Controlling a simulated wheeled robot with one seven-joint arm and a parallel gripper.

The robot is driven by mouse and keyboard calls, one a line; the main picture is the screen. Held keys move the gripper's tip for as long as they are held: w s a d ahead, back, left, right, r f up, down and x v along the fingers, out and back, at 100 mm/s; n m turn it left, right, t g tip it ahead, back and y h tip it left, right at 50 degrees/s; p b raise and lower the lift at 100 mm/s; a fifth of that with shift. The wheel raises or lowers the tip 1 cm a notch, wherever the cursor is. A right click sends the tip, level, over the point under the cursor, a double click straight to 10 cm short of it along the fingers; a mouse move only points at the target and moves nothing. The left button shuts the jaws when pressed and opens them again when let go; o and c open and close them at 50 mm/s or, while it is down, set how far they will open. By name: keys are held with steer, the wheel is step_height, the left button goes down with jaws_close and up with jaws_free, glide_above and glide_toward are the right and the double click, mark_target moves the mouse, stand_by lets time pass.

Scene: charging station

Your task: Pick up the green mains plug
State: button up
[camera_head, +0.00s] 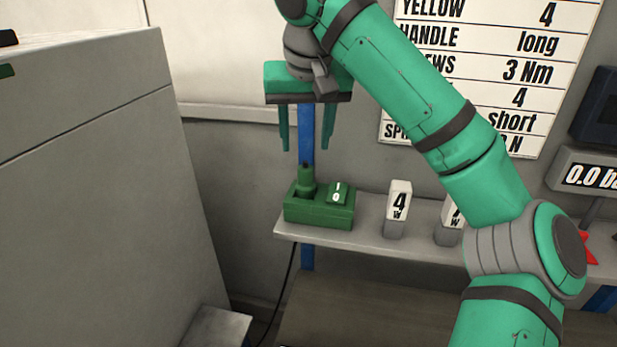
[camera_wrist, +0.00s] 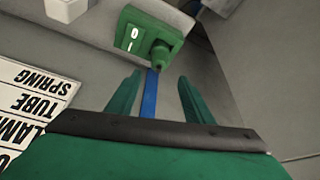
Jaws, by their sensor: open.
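The green mains plug (camera_head: 306,178) stands upright in the left part of a green socket box (camera_head: 318,214), with its narrow end up. The box sits at the left end of a grey shelf (camera_head: 350,240) and has a rocker switch marked I and 0 (camera_head: 338,194) on its right. My gripper (camera_head: 303,150) is open and empty, pointing down above the plug with a gap between fingertips and plug. In the wrist view the plug (camera_wrist: 161,54) shows beyond my open fingers (camera_wrist: 157,82), roughly between them, on the box (camera_wrist: 150,33).
A block marked 4 W (camera_head: 398,208) stands right of the box, with another block (camera_head: 449,222) beyond it. A large grey cabinet (camera_head: 90,200) fills the left. A blue post (camera_head: 306,130) stands behind the plug. A lettered chart (camera_head: 480,60) hangs on the wall.

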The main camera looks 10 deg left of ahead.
mark_target(306, 168)
steer(key=x, duration=0.5)
steer(key=shift+w+f, duration=0.1)
steer(key=shift+f, duration=0.05)
steer(key=x, duration=0.4)
steer(key=shift+d, duration=0.25)
steer(key=shift+w+a+f, duration=0.15)
steer(key=shift+f, duration=0.5)
steer(key=shift+s, duration=0.2)
steer(key=shift+c, duration=0.6)
steer(key=c, duration=0.9)
